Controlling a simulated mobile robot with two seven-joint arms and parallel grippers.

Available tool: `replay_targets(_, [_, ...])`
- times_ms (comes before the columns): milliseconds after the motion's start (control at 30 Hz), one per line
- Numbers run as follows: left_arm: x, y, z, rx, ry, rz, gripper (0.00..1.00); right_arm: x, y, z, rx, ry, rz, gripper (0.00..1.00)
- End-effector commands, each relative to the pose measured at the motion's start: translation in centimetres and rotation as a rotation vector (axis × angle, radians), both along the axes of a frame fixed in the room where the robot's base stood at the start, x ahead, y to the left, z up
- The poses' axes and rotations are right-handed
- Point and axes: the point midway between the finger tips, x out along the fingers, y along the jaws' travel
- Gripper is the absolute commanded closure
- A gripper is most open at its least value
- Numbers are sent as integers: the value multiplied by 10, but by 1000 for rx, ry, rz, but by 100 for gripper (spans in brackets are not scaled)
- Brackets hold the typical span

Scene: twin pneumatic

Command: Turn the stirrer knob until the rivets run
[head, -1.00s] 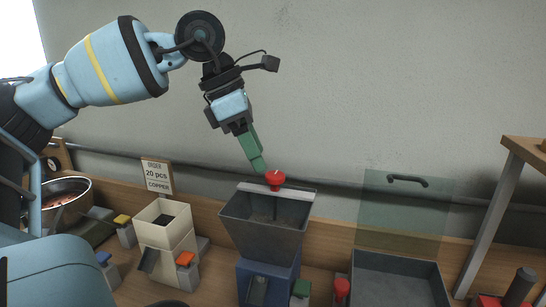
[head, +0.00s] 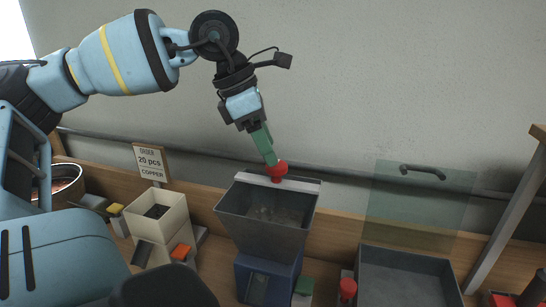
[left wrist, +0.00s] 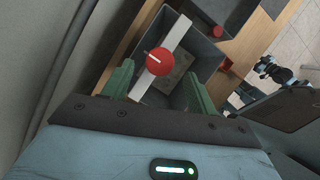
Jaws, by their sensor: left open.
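The red stirrer knob (head: 277,168) sits on a pale bar (head: 305,185) across the grey hopper (head: 262,222). The hopper stands on a blue base (head: 267,281). Brownish bits show in the hopper. My left gripper (head: 271,158) comes down at the knob from above. In the left wrist view the knob (left wrist: 160,61), with a white line on its top, lies between the open green fingers of my left gripper (left wrist: 159,70). I cannot tell whether either finger touches it. My right gripper is not seen.
A cream hopper (head: 157,224) with dark contents, an order sign (head: 151,161) and a pot (head: 66,184) stand left. A grey tray (head: 405,285) stands right, with a clear panel (head: 418,207) behind it. A red button (head: 347,289) stands beside the tray.

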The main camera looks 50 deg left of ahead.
Motion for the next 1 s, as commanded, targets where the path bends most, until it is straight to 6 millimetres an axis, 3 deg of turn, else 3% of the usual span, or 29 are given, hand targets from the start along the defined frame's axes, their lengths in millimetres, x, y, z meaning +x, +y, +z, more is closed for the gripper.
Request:
replay_targets(233, [9, -7, -28, 0, 1, 1, 42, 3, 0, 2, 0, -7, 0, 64])
replay_targets(633, [11, -9, -35, 0, -1, 0, 42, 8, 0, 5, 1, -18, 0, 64])
replay_targets(900, [11, -9, -35, 0, -1, 0, 77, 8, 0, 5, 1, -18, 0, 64])
replay_targets(1000, [11, -9, -35, 0, -1, 0, 85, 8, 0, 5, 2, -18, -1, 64])
